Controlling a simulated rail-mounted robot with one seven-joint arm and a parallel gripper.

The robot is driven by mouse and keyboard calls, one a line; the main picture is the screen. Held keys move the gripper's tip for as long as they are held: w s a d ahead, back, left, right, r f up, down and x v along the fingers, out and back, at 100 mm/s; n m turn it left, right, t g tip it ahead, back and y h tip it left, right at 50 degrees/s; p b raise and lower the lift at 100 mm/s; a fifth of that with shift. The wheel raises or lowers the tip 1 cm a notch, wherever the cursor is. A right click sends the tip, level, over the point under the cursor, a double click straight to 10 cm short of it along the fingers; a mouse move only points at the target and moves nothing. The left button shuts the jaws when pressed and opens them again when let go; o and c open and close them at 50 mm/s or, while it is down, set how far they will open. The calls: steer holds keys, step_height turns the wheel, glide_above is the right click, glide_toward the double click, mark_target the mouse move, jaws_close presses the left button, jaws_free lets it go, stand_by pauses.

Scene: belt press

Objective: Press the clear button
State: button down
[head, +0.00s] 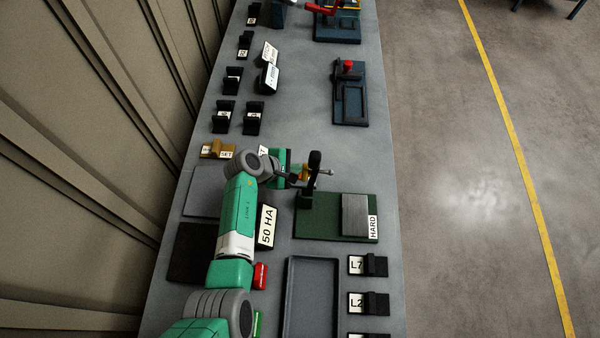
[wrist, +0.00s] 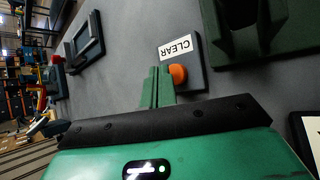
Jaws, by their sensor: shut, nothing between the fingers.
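The clear button is an orange dome (wrist: 178,74) on a dark box (wrist: 198,68) beside a white CLEAR label (wrist: 180,48) in the wrist view. My gripper (wrist: 158,73) is shut and empty, its green fingers pressed together. In the wrist view the fingertips appear just left of the orange button, overlapping the box's edge. I cannot tell whether they touch it, or how high they are above it. In the head view my arm crosses the bench, and I cannot clearly make out the button there.
A green hardness tester with a metal block (head: 355,214) and HARD label (head: 373,226) stands right of my wrist. A 50 HA sign (head: 267,226), a red object (head: 260,276) and a grey tray (head: 311,262) are nearer. A blue fixture (head: 350,105) stands farther off.

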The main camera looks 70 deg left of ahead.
steer(key=shift+f, duration=0.15)
stand_by(0.3)
steer(key=shift+f, duration=0.3)
steer(key=shift+f+b, duration=0.4)
steer(key=shift+b, duration=0.15)
stand_by(0.4)
steer(key=shift+r+p, duration=0.85)
step_height(320, 180, up, 5)
steer(key=p, duration=0.5)
steer(key=shift+r, duration=0.1)
